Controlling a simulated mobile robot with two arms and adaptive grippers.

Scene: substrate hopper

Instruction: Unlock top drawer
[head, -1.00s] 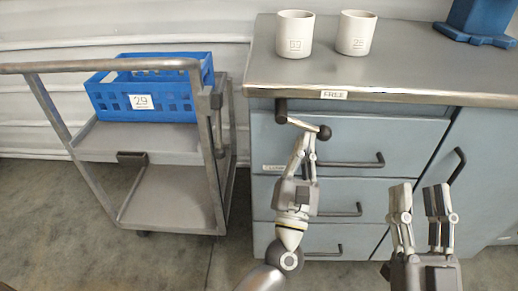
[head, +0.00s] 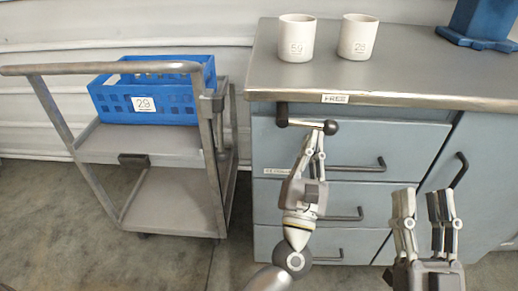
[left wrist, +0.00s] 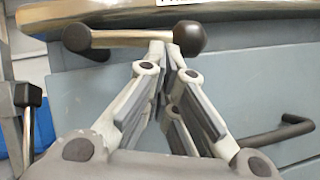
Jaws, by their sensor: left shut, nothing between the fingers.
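The top drawer (head: 400,142) of the blue-grey cabinet is closed. A lock lever (head: 303,122) with a dark pivot at its left end and a dark ball knob at its right end lies about level across the drawer's upper left. My left gripper (head: 318,136) is shut and empty, its fingertips just below the lever near the knob. In the left wrist view the fingertips (left wrist: 163,46) overlap the lever's bar (left wrist: 125,38) beside the knob (left wrist: 190,37); contact cannot be told for sure. My right gripper (head: 422,192) is open and empty in front of the cabinet's right part.
The cabinet top (head: 410,75) holds two white cups (head: 297,38) and a blue stand (head: 480,22). Dark drawer handles (head: 360,167) stick out below the lever. A metal cart (head: 150,185) with a blue crate (head: 150,103) stands at the left.

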